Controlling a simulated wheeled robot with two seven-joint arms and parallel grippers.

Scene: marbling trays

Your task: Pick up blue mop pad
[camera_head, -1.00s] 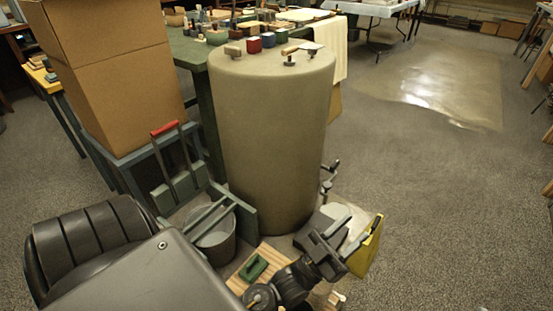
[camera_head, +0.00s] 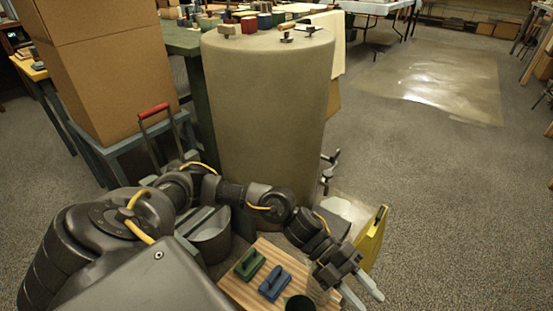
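The blue mop pad (camera_head: 274,283), a small blue block with a raised handle, lies on the slatted wooden board (camera_head: 240,289) at the bottom middle. A green pad (camera_head: 249,264) of like shape lies just up and left of it. My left arm reaches across from the left above the board. My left gripper (camera_head: 363,293) is to the right of the blue pad and apart from it. Its two pale fingers are spread, with nothing seen between them. My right gripper is not in view.
A tall drum (camera_head: 263,115) stands behind the board, with small blocks on top. A grey bucket (camera_head: 211,238) is to the left, a yellow panel (camera_head: 371,239) to the right. A dark green cup (camera_head: 299,303) sits just beside the blue pad. Open floor lies to the right.

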